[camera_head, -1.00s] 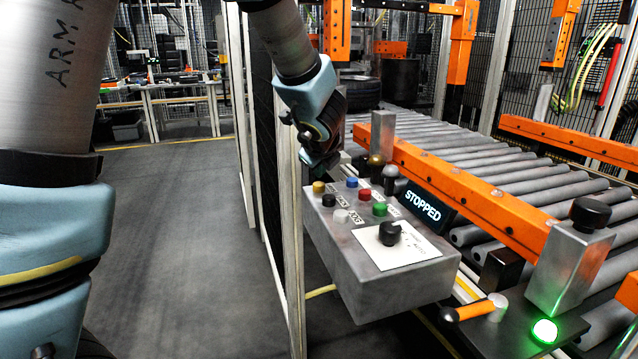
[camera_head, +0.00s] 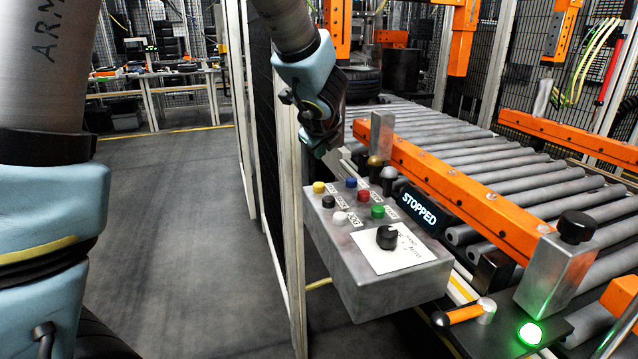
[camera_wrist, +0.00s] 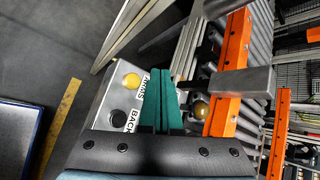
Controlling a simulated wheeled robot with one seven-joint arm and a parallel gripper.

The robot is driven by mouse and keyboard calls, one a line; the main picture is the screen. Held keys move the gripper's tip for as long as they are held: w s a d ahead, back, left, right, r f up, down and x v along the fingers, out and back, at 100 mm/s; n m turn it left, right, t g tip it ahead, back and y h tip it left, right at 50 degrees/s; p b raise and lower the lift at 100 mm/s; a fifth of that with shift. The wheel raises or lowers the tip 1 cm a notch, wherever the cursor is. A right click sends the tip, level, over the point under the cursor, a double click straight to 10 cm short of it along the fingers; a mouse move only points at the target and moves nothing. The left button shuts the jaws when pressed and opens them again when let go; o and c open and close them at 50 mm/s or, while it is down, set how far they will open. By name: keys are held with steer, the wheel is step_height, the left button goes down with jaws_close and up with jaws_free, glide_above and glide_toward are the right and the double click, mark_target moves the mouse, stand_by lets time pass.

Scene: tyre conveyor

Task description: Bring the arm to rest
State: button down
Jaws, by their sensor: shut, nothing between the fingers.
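My gripper (camera_wrist: 165,82) shows in the wrist view with its two green fingers together and nothing between them. In the head view my gripper (camera_head: 318,152) hangs from my arm above the far edge of the grey control box (camera_head: 392,290), apart from its front buttons. The box carries several coloured buttons, a black knob (camera_head: 387,237) on a white plate, and labels. In the wrist view the yellow button (camera_wrist: 132,80) and a black button (camera_wrist: 117,116) lie left of the fingers. The gap between the fingertips and the box cannot be judged.
A display (camera_head: 418,206) reads STOPPED beside the orange rail (camera_head: 450,187) of the roller conveyor (camera_head: 500,177). A fence post (camera_head: 287,200) stands close left of the box. A green lamp (camera_head: 530,333) glows at lower right. Open floor (camera_head: 180,230) lies left of the fence.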

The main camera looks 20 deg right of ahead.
stand_by(0.4)
steer(key=w+a+f+n+g+y, duration=0.1)
steer(key=a+f+n+y, duration=0.1)
steer(key=a+n, duration=0.7)
steer(key=a+f+n+g+y, duration=0.2)
steer(key=a+n, duration=0.3)
steer(key=a, duration=0.8)
steer(key=s+a+f+n+g, duration=0.3)
steer(key=s+a+n, duration=0.7)
steer(key=a+n, duration=0.4)
steer(key=n+p, duration=0.1)
steer(key=n, duration=0.2)
steer(key=shift+s+a+f+g, duration=0.15)
steer(key=shift+s+a+g, duration=0.05)
steer(key=shift+s+g, duration=0.2)
